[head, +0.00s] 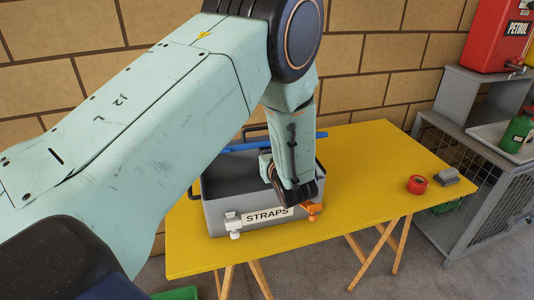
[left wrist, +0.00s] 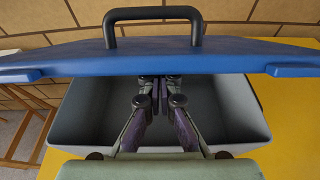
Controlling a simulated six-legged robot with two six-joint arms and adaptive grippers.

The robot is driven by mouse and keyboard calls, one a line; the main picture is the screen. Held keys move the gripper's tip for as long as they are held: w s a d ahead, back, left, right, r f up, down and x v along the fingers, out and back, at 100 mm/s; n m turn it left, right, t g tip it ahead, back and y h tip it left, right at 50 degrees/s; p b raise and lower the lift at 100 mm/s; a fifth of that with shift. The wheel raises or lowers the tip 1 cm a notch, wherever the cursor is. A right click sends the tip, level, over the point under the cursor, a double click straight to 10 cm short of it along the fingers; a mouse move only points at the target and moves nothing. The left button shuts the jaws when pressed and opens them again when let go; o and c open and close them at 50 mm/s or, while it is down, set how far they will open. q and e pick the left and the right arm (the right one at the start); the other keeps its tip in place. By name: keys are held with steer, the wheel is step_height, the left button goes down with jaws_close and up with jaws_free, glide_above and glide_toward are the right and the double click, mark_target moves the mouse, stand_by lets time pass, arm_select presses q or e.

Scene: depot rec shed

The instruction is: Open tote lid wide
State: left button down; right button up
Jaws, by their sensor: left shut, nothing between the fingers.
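The grey tote (head: 222,212), labelled STRAPS, stands on the yellow table. Its blue lid (head: 240,146) is partly raised at the back, seen nearly edge-on, and is largely hidden behind my left arm. In the left wrist view the lid (left wrist: 90,62) spans the picture with its black handle (left wrist: 155,14) upward, and the tote's grey inside (left wrist: 235,110) is exposed below. My left gripper (left wrist: 160,80) is shut and empty, its fingertips at the lid's lower edge over the tote opening; I cannot tell if they touch the lid. My right gripper is not in view.
Red tape (head: 417,184) and a grey block (head: 447,177) lie on the table's right. A grey wire cage (head: 480,195) stands beyond. The table (head: 365,165) between is clear.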

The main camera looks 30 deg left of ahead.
arm_select(q)
steer(key=w+a+r+g+h+p, duration=0.1)
steer(key=r+p, duration=0.1)
steer(key=w+a+r+h+p, duration=0.1)
steer(key=r+p, duration=0.1)
steer(key=r, duration=0.1)
steer(key=w+a+r+g+p, duration=0.1)
steer(key=r+p, duration=0.1)
steer(key=shift+w+a+r+g+h, duration=0.15)
steer(key=shift+a+r+g+h, duration=0.15)
steer(key=shift+a+h, duration=0.1)
steer(key=w+a+r+p, duration=0.2)
steer(key=w+a+r, duration=0.2)
steer(key=w+a, duration=0.2)
steer(key=shift+a+r, duration=0.25)
steer(key=shift+r, duration=0.05)
steer(key=shift+d+f, duration=0.1)
